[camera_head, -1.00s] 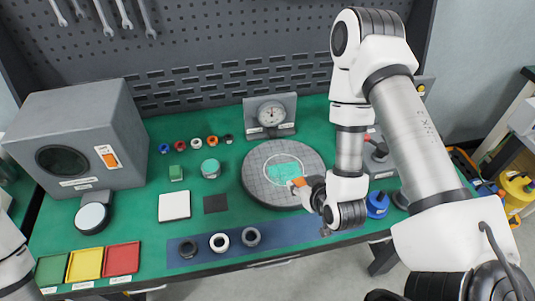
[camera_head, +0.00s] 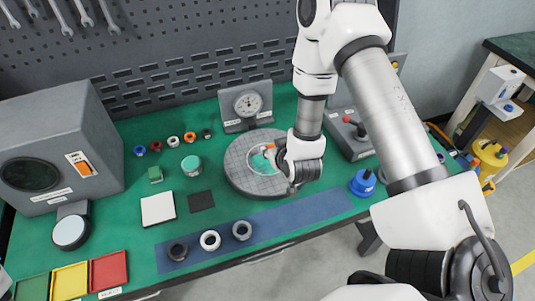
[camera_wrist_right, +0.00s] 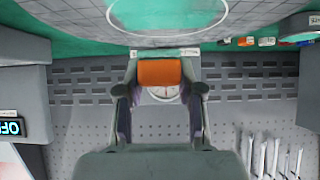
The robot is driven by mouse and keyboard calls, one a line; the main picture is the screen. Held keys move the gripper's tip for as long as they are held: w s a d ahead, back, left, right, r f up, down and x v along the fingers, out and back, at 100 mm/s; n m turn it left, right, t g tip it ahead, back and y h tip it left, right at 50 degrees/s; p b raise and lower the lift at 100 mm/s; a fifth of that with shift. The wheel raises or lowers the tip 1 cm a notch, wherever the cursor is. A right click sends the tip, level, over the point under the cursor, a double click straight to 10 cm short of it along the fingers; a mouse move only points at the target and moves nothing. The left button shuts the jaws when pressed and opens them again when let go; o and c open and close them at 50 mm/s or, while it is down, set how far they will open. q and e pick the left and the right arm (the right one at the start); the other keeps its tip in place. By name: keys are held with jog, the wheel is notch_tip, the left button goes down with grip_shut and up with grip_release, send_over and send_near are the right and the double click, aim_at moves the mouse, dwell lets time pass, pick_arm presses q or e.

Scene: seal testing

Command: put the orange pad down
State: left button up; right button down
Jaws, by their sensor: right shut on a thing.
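My right gripper (camera_wrist_right: 160,88) is shut on the orange pad (camera_wrist_right: 159,72), a small orange block held between its two fingers. In the head view the orange pad (camera_head: 270,147) shows small beside the gripper (camera_head: 275,153), over the back right part of the round grey plate (camera_head: 240,178). The plate has a grid, a white ring and a teal patch in the middle. In the wrist view the plate (camera_wrist_right: 75,12) lies at the top, apart from the pad in the picture. Whether the pad touches the plate cannot be told. My left gripper is out of view.
A dial gauge (camera_head: 246,105) stands behind the plate. A blue strip (camera_head: 285,217) with several rings lies in front. A black square (camera_head: 201,201) and a white pad (camera_head: 158,209) lie to the left. A control box with a joystick (camera_head: 350,137) and a blue weight (camera_head: 363,183) are right.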

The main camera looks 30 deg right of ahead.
aim_at(267, 159)
jog(key=w, duration=0.2)
jog(key=shift+w+a+f, duration=0.1)
jog(key=shift+w+f, duration=0.05)
jog(key=shift+w, duration=0.2)
notch_tip(267, 159, down, 3)
jog(key=shift+w+r+p, duration=0.1)
jog(key=shift+p, duration=0.6)
jog(key=shift+f, duration=0.45)
jog(key=c, duration=0.7)
grip_release()
jog(key=shift+f, duration=0.1)
